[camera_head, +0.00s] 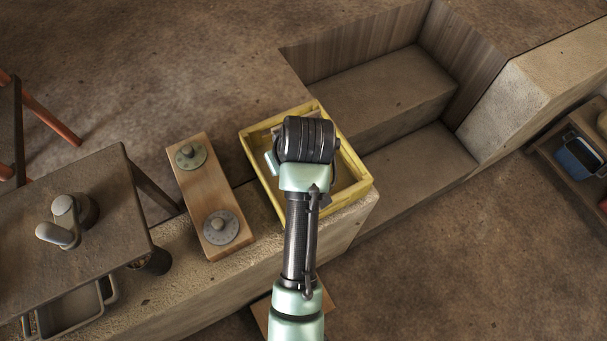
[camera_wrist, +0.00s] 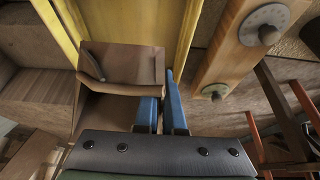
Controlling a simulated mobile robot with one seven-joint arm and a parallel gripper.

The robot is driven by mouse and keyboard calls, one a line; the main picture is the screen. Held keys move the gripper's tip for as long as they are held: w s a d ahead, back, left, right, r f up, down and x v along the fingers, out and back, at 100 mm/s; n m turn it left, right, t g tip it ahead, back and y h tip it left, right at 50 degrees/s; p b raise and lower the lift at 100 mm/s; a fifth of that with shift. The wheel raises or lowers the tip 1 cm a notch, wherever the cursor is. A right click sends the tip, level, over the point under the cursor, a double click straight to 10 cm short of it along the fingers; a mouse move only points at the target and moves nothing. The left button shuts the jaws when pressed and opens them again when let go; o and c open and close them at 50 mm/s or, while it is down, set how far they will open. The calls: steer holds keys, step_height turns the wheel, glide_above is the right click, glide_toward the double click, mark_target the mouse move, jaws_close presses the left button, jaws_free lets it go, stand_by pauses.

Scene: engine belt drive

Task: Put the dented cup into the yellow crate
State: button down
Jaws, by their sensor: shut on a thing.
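The yellow crate (camera_head: 357,172) stands on the stone ledge in the head view, partly hidden by my arm. Its yellow walls also show in the wrist view (camera_wrist: 184,30). My gripper (camera_head: 270,163) is over the crate, with only a bit of blue finger showing in the head view. In the wrist view my gripper (camera_wrist: 163,105) has its blue fingers closed on the near right wall of a brown vessel with a handle, which looks like the dented cup (camera_wrist: 125,60). The cup appears between the crate walls; its height and any contact with the crate cannot be told.
A wooden block (camera_head: 203,185) with two grey dials lies left of the crate. A table (camera_head: 110,190) with a grey object (camera_head: 62,222) on it stands farther left. Sunken steps (camera_head: 385,95) lie behind and right of the crate. A shelf with a blue container (camera_head: 578,155) is far right.

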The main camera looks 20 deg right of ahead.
steer(key=f, duration=0.1)
steer(key=s+f, duration=0.1)
steer(key=f, duration=0.1)
steer(key=shift+d+b, duration=0.15)
steer(key=shift+b, duration=0.2)
step_height(320, 180, down, 10)
steer(key=shift+r+b, duration=0.15)
steer(key=shift+b, duration=0.45)
steer(key=c, duration=1)
jaws_free()
